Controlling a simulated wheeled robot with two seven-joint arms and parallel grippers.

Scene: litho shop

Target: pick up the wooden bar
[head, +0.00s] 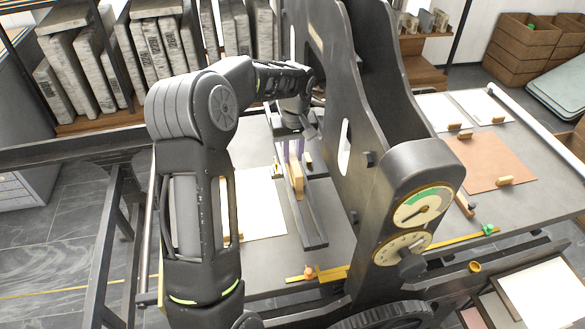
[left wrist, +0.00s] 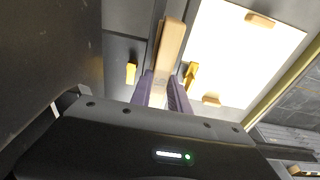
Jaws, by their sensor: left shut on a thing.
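The wooden bar (head: 297,178) is a light brown bar, held upright or nearly so over the bed of the press, beside the dark rails. In the left wrist view the bar (left wrist: 169,46) sticks out beyond the purple fingers. My left gripper (head: 292,152) has its purple fingertips on either side of the bar and is shut on it. The left wrist view shows the gripper (left wrist: 162,88) with the bar between its fingers. I cannot tell whether the bar touches the surface below. My right gripper is not in view.
The tall dark press frame (head: 375,110) with two dials stands close right of my left arm. Dark rails (head: 315,225) lie below the gripper. A white sheet (head: 257,212) with small wooden blocks lies left of them. A brown sheet (head: 492,163) lies right of the frame.

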